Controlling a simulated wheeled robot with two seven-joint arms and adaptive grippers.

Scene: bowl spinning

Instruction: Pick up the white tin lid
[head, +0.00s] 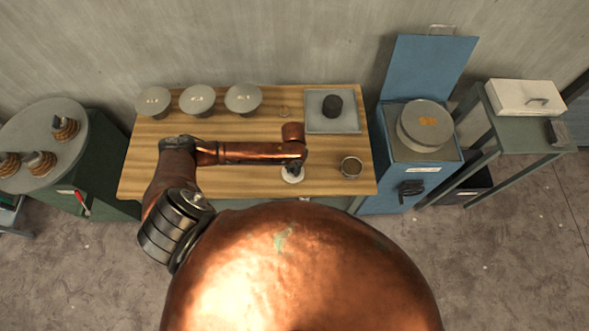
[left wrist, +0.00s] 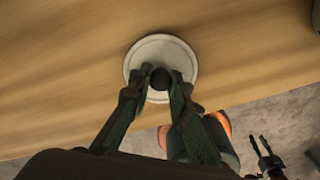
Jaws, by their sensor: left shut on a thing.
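The white tin lid (left wrist: 160,48) is a round pale disc with a raised rim and a dark round knob (left wrist: 161,78) at its middle. It also shows near the front edge of the wooden table in the head view (head: 291,179), partly hidden under my left gripper (head: 294,170). In the left wrist view my left gripper (left wrist: 158,86) is shut on the knob, one finger on each side. I cannot tell whether the lid touches the table. My right gripper is not in the head view; a small dark gripper-like shape (left wrist: 266,158) at the lower right of the wrist view is unclear.
An open round tin (head: 351,167) stands right of the lid on the table (head: 235,183). A grey square plate (head: 346,123) bears a dark cylinder (head: 332,105). A blue cabinet (head: 428,174) stands at the right.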

